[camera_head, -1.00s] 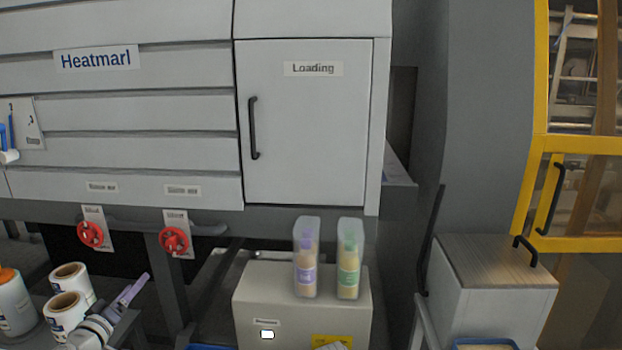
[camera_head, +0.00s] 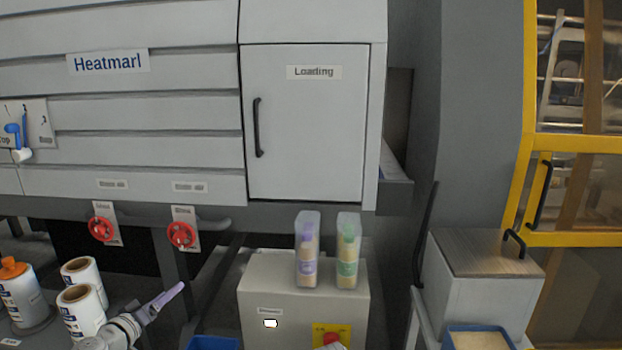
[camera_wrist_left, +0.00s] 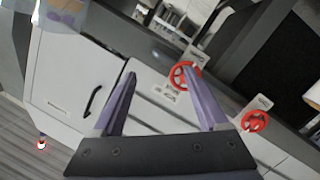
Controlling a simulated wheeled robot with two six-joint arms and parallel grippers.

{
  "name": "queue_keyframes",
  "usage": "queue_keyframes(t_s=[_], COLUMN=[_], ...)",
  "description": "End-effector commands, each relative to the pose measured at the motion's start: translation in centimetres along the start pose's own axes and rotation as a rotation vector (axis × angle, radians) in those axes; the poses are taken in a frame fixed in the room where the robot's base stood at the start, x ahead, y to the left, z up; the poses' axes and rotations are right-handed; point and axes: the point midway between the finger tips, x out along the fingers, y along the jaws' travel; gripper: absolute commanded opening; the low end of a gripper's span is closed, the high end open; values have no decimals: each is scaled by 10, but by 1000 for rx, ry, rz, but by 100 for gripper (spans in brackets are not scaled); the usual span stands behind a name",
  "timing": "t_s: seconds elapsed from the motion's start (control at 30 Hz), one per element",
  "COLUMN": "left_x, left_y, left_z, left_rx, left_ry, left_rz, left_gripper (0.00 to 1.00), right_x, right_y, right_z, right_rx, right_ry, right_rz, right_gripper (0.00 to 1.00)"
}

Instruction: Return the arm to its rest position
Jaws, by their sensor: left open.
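My left gripper (camera_head: 168,299) has lavender fingers and comes in at the lower left of the head view, beside the white rolls. It is seen nearly edge-on there. In the left wrist view its two fingers (camera_wrist_left: 160,75) stand well apart with nothing between them, so it is open and empty. Past them, in that view, are the grey machine front and red handwheels (camera_wrist_left: 185,75).
White rolls (camera_head: 82,311) and an orange-capped bottle (camera_head: 22,295) stand close to my left arm. Two clear-packed bottles (camera_head: 307,252) (camera_head: 347,254) stand on a beige box (camera_head: 290,297). Red handwheels (camera_head: 181,234) stick out below the machine. The Loading door (camera_head: 310,130) is shut.

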Motion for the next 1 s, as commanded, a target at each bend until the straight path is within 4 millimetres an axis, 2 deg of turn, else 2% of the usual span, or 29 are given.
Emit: queue_keyframes(t_s=[0.17,0.23,0.37,0.5,0.63,0.7,0.8,1.0], left_x=[20,26,33,18,-14,-34,-61,-94], left_y=[39,57,102,150,176,184,191,196], left_z=[44,68,130,212,269,289,306,312], left_rx=[27,42,87,172,281,348,444,590], left_ry=[-166,-252,-482,-810,-1079,-1197,-1322,-1429], left_rz=[44,60,86,62,-30,-105,-224,-428], left_gripper=[76,76,76,76,76,76,76,76], right_x=[-9,-12,-23,-37,-49,-55,-62,-71], right_y=[1,1,2,4,5,5,6,7], right_z=[0,1,1,2,3,3,4,4], right_rx=[0,0,0,0,0,0,0,0], right_ry=[0,0,0,0,0,0,0,0], right_rz=[0,0,0,0,0,0,0,0], right_gripper=[50,50,50,50,50,50,50,50])
